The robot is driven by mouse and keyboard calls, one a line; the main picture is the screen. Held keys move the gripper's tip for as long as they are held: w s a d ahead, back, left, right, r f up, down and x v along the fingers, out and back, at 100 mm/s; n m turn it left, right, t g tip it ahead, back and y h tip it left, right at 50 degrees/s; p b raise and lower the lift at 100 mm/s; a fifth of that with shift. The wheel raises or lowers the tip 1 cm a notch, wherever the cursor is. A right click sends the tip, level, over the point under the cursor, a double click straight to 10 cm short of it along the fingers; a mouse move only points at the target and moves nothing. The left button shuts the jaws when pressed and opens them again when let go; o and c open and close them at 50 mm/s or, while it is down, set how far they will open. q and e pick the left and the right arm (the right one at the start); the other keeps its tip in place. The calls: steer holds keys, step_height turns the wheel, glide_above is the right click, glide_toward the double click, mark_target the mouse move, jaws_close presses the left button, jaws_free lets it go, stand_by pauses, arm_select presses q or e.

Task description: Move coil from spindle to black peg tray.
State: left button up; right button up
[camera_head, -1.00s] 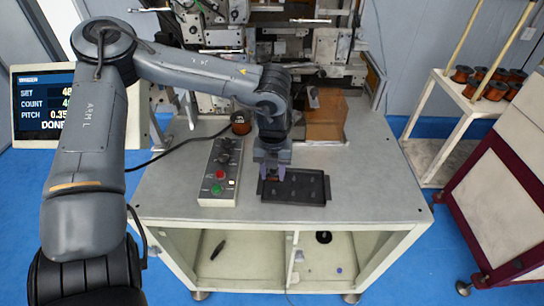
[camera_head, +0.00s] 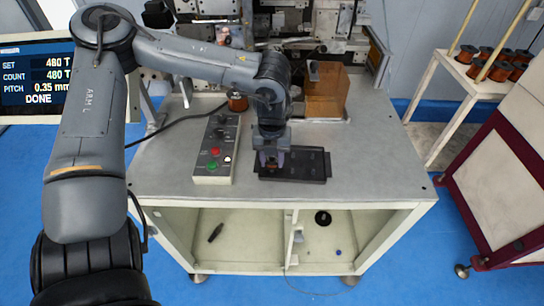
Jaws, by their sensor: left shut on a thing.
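The black peg tray (camera_head: 306,172) lies on the front middle of the machine's tabletop, with short pegs showing on its right part. My left gripper (camera_head: 271,163) points down over the tray's left end. It is shut on a small copper-brown coil (camera_head: 270,171), which is mostly hidden between the fingers. I cannot tell whether the coil touches the tray or a peg. The spindle cannot be made out behind my left arm. My right gripper is not in view.
A control box (camera_head: 216,150) with red and green buttons stands close left of the tray. A copper spool (camera_head: 237,102) and an amber clear guard (camera_head: 326,93) are behind. A screen (camera_head: 36,78) reads DONE. The tabletop right of the tray (camera_head: 380,165) is clear.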

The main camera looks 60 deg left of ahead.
arm_select(q)
steer(key=shift+f, duration=0.15)
stand_by(0.5)
steer(key=shift+f, duration=0.15)
steer(key=shift+f+b, duration=0.6)
steer(key=shift+b, duration=0.15)
steer(key=shift+f, duration=0.2)
steer(key=o, duration=1.1)
steer(key=shift+r, duration=0.1)
steer(key=shift+r, duration=0.1)
step_height(320, 180, up, 11)
steer(key=shift+f+p, duration=0.2)
steer(key=shift+p, duration=0.75)
